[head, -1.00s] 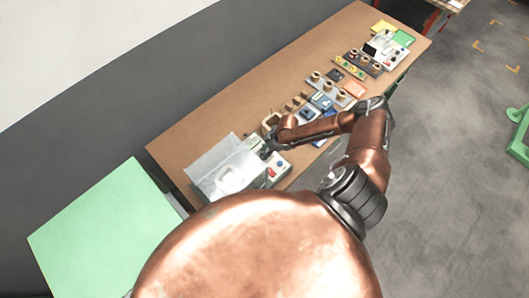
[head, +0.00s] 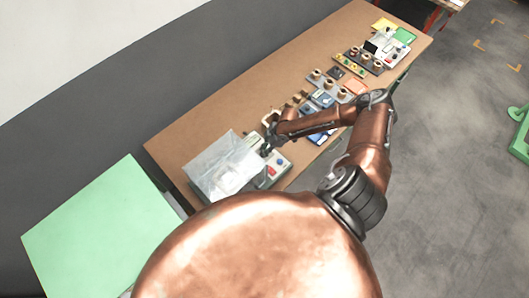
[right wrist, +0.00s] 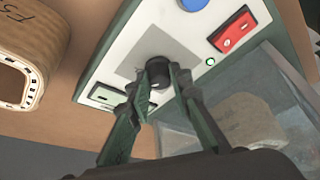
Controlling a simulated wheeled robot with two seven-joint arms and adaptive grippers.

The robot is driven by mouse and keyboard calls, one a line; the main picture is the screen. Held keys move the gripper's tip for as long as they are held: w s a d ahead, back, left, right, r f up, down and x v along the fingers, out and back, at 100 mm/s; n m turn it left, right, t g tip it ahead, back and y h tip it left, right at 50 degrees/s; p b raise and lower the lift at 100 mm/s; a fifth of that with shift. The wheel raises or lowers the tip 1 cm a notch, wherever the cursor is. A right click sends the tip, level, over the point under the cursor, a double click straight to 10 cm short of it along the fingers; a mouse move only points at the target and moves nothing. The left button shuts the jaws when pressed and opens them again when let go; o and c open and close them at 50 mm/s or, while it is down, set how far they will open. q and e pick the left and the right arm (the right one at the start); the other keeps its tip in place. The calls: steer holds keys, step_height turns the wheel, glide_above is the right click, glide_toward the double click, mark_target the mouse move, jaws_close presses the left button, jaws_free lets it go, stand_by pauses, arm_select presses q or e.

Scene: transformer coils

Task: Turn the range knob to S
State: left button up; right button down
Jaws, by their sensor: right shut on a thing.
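The range knob (right wrist: 157,68) is a small black round knob on a grey square plate on the white-topped tester (right wrist: 120,50). The tester (head: 278,166) also shows in the head view, at the near end of the bench. My right gripper (right wrist: 160,78) is shut on the knob, with one fingertip on each side of it. In the head view my right gripper (head: 266,149) is small and dark over the tester. The fingers partly hide the knob, and I cannot read any markings or where it points. My left gripper is not in view.
A red rocker switch (right wrist: 232,30) and a blue button (right wrist: 211,62) lie beside the knob. A clear box (head: 222,168) stands close by. A tan coil (right wrist: 30,55) sits at the left in the wrist view. Several parts line the bench; its back strip (head: 220,110) is clear.

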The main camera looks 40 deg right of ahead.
steer(key=n+b, duration=0.2)
steer(key=n+g+b, duration=0.1)
steer(key=b, duration=0.1)
steer(key=shift+w+f+n+y, duration=0.15)
steer(key=shift+f+n+y, duration=0.1)
steer(key=shift+n+y, duration=0.05)
steer(key=n+g+b, duration=0.1)
steer(key=n+b, duration=0.1)
steer(key=shift+n, duration=0.3)
steer(key=n+g+b, duration=0.1)
steer(key=n, duration=0.1)
steer(key=n+g+b, duration=0.1)
steer(key=n+b, duration=0.1)
steer(key=n, duration=0.1)
steer(key=shift+w+a+r, duration=0.1)
steer(key=shift+w, duration=0.05)
steer(key=n, duration=0.2)
steer(key=n+g+h+b, duration=0.1)
steer(key=n, duration=0.1)
steer(key=shift+n+g, duration=0.3)
steer(key=shift+n+h, duration=0.3)
steer(key=c, duration=1.8)
jaws_free()
steer(key=shift+w+r, duration=0.1)
steer(key=shift+o, duration=0.2)
steer(key=shift+r, duration=0.1)
steer(key=v, duration=1.2)
